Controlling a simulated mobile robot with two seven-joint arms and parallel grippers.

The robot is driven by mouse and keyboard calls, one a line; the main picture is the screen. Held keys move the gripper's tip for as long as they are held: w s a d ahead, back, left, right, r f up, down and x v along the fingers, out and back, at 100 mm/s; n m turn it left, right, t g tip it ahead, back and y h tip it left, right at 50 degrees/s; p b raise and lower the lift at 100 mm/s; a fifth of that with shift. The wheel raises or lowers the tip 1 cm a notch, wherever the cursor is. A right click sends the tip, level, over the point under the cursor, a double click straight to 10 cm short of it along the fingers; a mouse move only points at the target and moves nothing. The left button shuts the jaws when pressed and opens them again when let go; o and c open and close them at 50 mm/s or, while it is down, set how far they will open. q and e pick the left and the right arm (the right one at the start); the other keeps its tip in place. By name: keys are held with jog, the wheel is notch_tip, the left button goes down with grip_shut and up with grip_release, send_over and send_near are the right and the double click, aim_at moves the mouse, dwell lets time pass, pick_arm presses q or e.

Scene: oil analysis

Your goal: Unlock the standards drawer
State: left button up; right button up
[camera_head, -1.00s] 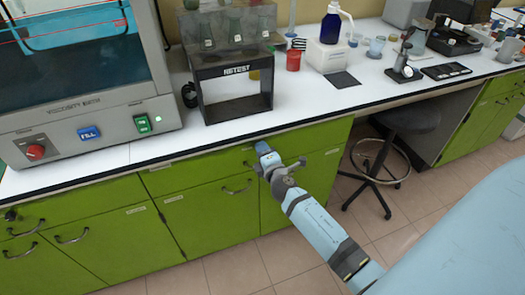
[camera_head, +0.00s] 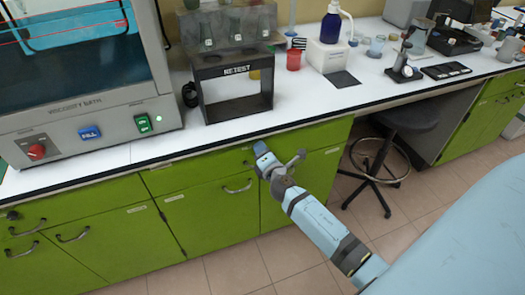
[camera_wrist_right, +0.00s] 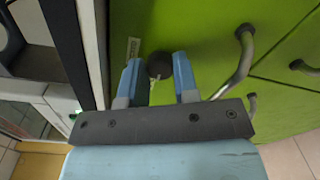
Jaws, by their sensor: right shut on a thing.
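The green drawer front (camera_head: 210,171) is closed under the white bench top, with a handle beneath its edge. My right gripper (camera_head: 261,151) is at the upper right of this front, just below the bench edge. In the right wrist view, a dark round lock knob (camera_wrist_right: 160,64) lies between the two blue fingers of my right gripper (camera_wrist_right: 158,72). The gripper is shut on it. A thin pale piece shows just below the knob; I cannot tell whether it is a key. A small label (camera_wrist_right: 133,48) is beside the knob. My left gripper is not in view.
A stool (camera_head: 385,150) stands right of the cabinets. The floor in front is clear.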

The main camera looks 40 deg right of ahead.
jog(key=shift+r, duration=0.15)
jog(key=o, duration=0.9)
pick_arm(q)
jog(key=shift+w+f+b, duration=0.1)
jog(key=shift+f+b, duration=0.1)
jog(key=shift+b, duration=0.5)
pick_arm(e)
jog(key=v, duration=1.3)
jog(key=shift+s, duration=0.4)
